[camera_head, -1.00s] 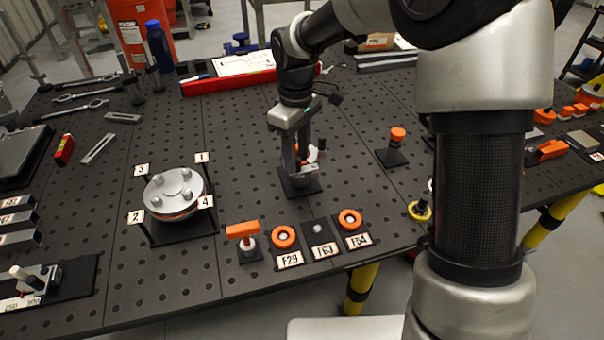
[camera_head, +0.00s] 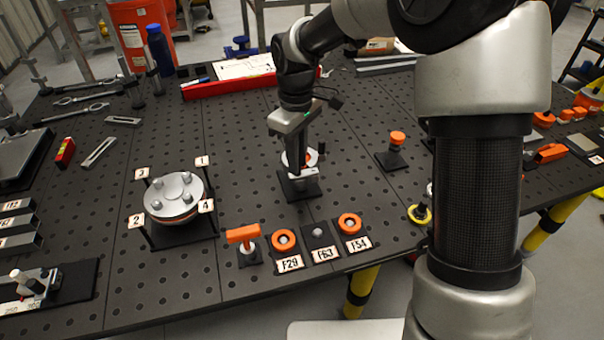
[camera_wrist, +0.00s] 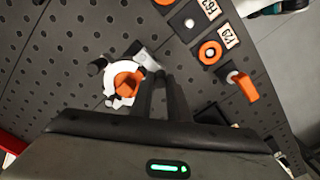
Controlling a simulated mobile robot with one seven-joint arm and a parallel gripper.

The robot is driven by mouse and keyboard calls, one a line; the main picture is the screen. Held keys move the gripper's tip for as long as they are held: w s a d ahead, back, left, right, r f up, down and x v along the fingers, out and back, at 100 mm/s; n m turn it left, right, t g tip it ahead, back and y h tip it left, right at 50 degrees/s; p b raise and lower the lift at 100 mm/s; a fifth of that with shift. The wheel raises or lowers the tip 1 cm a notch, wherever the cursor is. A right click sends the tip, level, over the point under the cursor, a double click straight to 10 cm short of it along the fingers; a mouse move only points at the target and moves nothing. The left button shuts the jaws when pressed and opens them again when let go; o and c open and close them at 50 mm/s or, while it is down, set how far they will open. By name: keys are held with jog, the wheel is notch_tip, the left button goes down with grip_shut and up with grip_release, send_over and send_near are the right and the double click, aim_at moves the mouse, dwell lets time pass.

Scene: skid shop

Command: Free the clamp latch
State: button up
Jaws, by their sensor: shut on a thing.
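The clamp latch stands on a small black square plate (camera_head: 301,187) mid-table. It has a white round body (camera_head: 287,160) with a red-orange part on its right. In the wrist view the latch shows a white disc (camera_wrist: 112,97), an orange piece on top (camera_wrist: 126,84) and a grey metal arm (camera_wrist: 146,60). My gripper (camera_head: 297,172) points down over it; in the wrist view its dark fingers (camera_wrist: 160,78) lie close together beside the orange piece, at the end of the grey arm. It is shut on the latch; the exact contact is partly hidden by the fingers.
A flanged disc with bolts and number tags (camera_head: 176,197) stands to the left. In front are an orange T-handle (camera_head: 243,236) and labelled buttons (camera_head: 284,240). An orange-topped post (camera_head: 397,138) stands to the right. A red tray (camera_head: 225,86) lies behind.

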jog(key=shift+s+d, duration=0.25)
jog(key=shift+s, duration=0.3)
jog(key=shift+s+d, duration=0.3)
jog(key=shift+s, duration=0.05)
jog(key=shift+d, duration=0.1)
dwell(0.3)
